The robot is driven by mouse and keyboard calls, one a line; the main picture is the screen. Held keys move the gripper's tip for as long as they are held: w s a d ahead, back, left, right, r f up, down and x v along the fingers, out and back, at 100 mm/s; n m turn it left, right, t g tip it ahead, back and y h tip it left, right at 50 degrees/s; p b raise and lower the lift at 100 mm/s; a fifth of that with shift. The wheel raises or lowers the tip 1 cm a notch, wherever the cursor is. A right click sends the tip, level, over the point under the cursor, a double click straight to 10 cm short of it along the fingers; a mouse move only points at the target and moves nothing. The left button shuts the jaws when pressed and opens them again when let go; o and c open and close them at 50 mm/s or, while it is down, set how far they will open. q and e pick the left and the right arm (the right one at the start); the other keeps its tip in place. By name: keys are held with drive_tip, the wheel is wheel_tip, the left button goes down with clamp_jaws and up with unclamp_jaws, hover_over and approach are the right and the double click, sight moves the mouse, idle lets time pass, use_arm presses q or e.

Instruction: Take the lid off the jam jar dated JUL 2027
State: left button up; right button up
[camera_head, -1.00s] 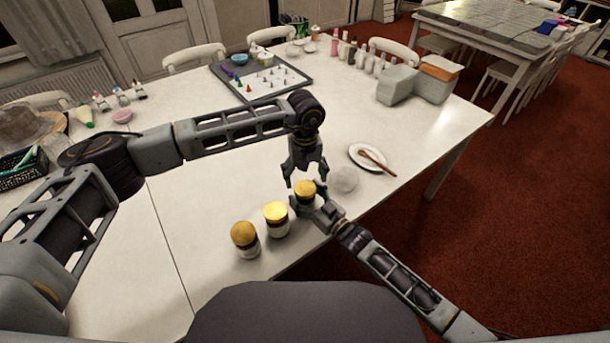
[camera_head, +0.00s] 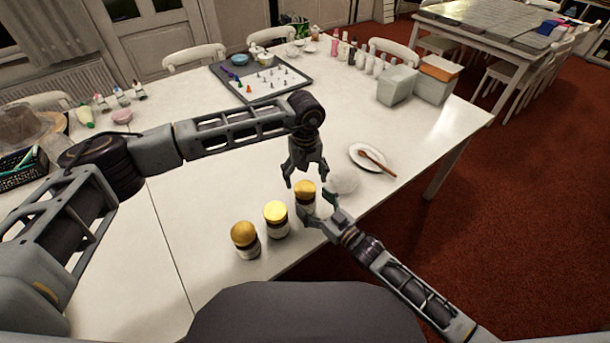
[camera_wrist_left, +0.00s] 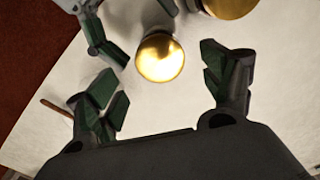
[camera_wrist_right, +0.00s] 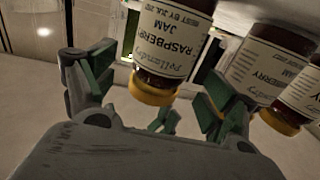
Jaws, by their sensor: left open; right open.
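Three dark jam jars with gold lids stand in a row near the table's front edge. The right-hand jar (camera_head: 305,202) has its lid on. In the right wrist view this jar (camera_wrist_right: 167,45) appears upside down; its label reads raspberry jam, best by JUL 20, with the last digits unclear. The middle jar (camera_head: 276,220) and left jar (camera_head: 245,240) have lids on; their dates are hard to read. My left gripper (camera_head: 305,184) is open above the right-hand jar, its lid (camera_wrist_left: 160,58) ahead of the fingers. My right gripper (camera_head: 319,210) is open beside that jar, low at its right.
A grey tray (camera_head: 240,88) with small pieces and grey boxes (camera_head: 398,84) stand farther back.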

drive_tip(key=shift+v, duration=4.1)
drive_tip(key=shift+o, duration=0.2)
